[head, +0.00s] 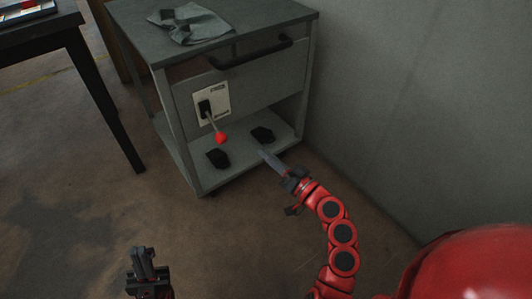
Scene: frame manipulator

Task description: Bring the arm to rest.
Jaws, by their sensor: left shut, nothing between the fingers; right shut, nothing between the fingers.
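My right arm (343,233), red with dark round joints, reaches up from the lower right toward a grey cart. My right gripper (288,176) is at its end, in front of the cart's lower shelf, and appears shut. A narrow grey strip extends from it toward the shelf; I cannot tell whether it is part of the gripper. My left gripper (143,262) is at the bottom left, over the floor, dark, shut and empty. It is well apart from the cart.
The grey cart (258,81) has a handle (252,52), a cloth (192,23) on top and a red-tipped lever (220,137) on a white plate. Two black blocks (218,158) (262,134) sit on its shelf.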

